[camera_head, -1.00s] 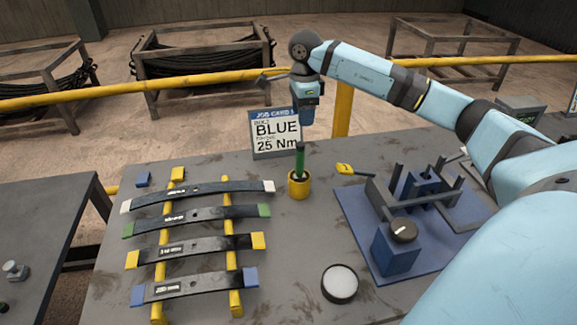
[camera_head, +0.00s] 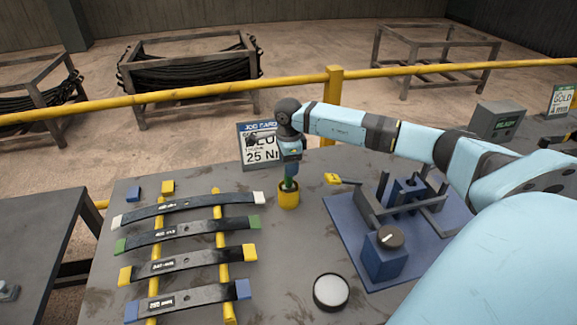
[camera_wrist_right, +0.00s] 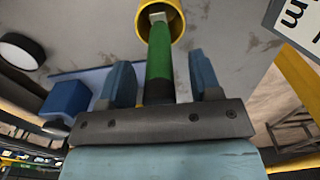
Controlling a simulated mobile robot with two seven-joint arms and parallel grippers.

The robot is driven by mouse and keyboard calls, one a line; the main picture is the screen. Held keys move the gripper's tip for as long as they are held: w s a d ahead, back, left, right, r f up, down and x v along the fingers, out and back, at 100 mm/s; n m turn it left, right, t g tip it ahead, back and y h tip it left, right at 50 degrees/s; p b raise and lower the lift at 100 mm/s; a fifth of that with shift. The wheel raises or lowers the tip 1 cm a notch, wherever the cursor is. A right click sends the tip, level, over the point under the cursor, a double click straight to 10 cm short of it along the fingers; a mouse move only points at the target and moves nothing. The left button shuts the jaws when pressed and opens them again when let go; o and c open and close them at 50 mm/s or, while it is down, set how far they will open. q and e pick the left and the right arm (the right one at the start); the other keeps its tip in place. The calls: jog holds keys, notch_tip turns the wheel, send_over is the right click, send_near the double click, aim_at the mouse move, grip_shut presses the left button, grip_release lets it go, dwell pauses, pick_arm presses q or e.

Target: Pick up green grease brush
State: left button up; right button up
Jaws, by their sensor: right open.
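The green grease brush (camera_head: 288,184) stands upright in a yellow cup (camera_head: 289,198) on the workbench. My right gripper (camera_head: 291,170) is over the cup, pointing down, around the upper part of the brush. In the right wrist view the green handle (camera_wrist_right: 160,55) runs between the two blue fingers (camera_wrist_right: 160,80), with a gap on both sides, and its lower end is in the yellow cup (camera_wrist_right: 178,8). The right gripper is open. The top of the brush is hidden by the gripper in the head view. My left gripper is not in view.
Several leaf springs (camera_head: 185,232) lie on yellow rails left of the cup. A blue fixture (camera_head: 385,255) stands to the right, with a yellow-handled tool (camera_head: 333,179) behind it. A round white-topped tin (camera_head: 331,291) is in front. A job card (camera_head: 258,158) stands behind the gripper.

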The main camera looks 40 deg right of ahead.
jog(key=shift+f, duration=0.25)
jog(key=c, duration=1)
jog(key=shift+r, duration=0.15)
